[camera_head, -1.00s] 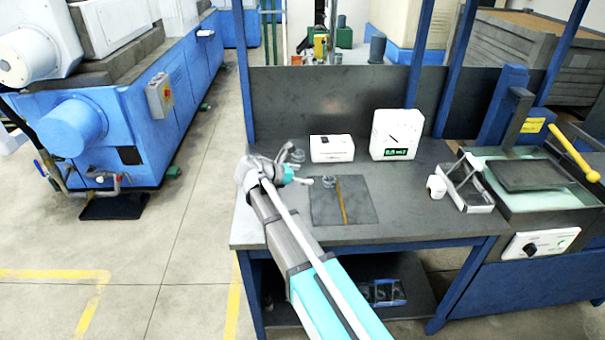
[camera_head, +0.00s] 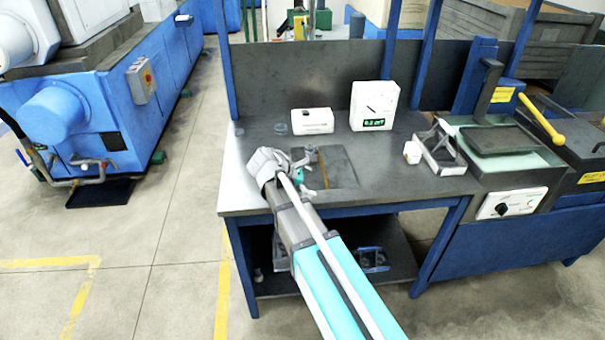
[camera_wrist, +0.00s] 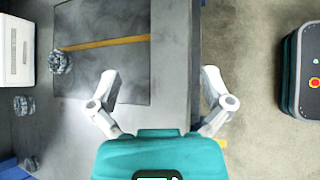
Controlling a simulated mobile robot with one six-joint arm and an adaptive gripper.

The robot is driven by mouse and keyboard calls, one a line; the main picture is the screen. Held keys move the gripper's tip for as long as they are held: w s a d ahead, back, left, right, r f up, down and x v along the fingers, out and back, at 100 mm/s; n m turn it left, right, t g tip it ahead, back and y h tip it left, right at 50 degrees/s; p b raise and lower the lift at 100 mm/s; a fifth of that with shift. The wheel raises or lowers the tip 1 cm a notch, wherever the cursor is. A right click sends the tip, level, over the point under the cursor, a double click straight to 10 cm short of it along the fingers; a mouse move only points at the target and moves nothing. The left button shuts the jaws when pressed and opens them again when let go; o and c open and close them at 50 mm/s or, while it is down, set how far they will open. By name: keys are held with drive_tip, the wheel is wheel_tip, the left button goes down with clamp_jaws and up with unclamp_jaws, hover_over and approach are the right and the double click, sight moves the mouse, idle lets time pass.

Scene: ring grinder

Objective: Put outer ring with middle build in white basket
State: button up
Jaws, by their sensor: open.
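A grey ring-shaped part (camera_head: 311,149) sits on the dark mat (camera_head: 342,170), at the far end of a yellow strip; it also shows in the wrist view (camera_wrist: 60,62). Two more grey ring parts, one upper (camera_wrist: 21,105) and one lower (camera_wrist: 31,164), lie off the mat in the wrist view. I cannot tell which is the outer ring with the middle build. The white basket (camera_head: 446,168) with a raised handle stands right of the mat. My gripper (camera_wrist: 162,88) is open and empty, above the table's front edge, apart from the rings.
A white box (camera_head: 312,121) and a white device with a green display (camera_head: 374,106) stand behind the mat. A small white object (camera_head: 412,152) is beside the basket. A machine with a yellow lever (camera_head: 541,120) is at the right. Table posts rise behind.

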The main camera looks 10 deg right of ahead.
drive_tip(key=s+d+f+m+g+y+b, duration=0.1)
drive_tip(key=s+d+f+m+y+b, duration=0.2)
drive_tip(key=s+f+m, duration=0.4)
drive_tip(key=s+d+f+m+g+y+b, duration=0.2)
drive_tip(key=s+f+m+y, duration=0.4)
drive_tip(key=s+m, duration=0.4)
drive_tip(key=shift+s+d+f+g+b, duration=0.35)
drive_tip(key=shift+d+b, duration=0.2)
drive_tip(key=shift+b, duration=0.45)
drive_tip(key=c, duration=0.6)
drive_tip(key=shift+w, duration=0.1)
